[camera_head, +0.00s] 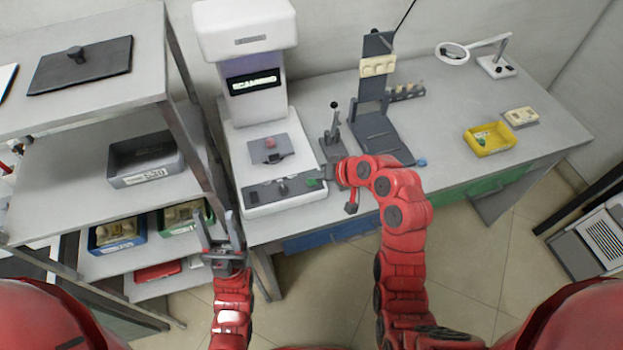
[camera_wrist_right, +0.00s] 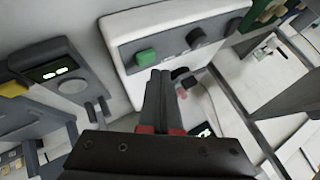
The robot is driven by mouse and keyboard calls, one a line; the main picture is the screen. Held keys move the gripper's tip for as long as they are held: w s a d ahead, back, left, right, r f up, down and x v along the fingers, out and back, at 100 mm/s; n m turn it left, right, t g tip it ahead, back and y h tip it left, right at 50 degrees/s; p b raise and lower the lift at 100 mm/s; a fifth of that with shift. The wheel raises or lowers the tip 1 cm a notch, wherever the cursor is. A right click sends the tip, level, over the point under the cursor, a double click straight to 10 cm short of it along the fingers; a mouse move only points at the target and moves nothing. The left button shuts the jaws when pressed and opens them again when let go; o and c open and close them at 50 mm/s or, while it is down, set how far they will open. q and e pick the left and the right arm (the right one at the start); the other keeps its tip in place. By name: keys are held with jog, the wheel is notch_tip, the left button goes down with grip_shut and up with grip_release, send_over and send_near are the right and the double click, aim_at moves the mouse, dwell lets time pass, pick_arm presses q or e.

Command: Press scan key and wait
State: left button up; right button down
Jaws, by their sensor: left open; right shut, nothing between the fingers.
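The white scanner (camera_head: 250,115) stands at the left end of the bench. Its dark display (camera_head: 253,82) shows lit green text that looks like "SCANNING". A grey plate with a small reddish part (camera_head: 270,144) lies on its bed. The green key (camera_head: 312,182) is at the right end of the front panel (camera_head: 268,192); it also shows in the right wrist view (camera_wrist_right: 147,57). My right gripper (camera_wrist_right: 161,72) is shut and empty, its tips just beside the green key; I cannot tell if they touch. My left gripper (camera_head: 219,222) is open and empty, left of the bench's front edge.
A shelf rack (camera_head: 100,110) with a grey bin (camera_head: 145,160) stands at the left. A dark stand (camera_head: 375,125), a yellow tray (camera_head: 489,139) and a magnifier lamp (camera_head: 497,66) are on the bench. The bench's right front is mostly clear.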

aim_at(315, 183)
jog(key=shift+r, duration=0.15)
notch_tip(315, 183, up, 5)
jog(key=shift+f+p, duration=0.1)
jog(key=shift+p, duration=1)
jog(key=shift+w, duration=0.1)
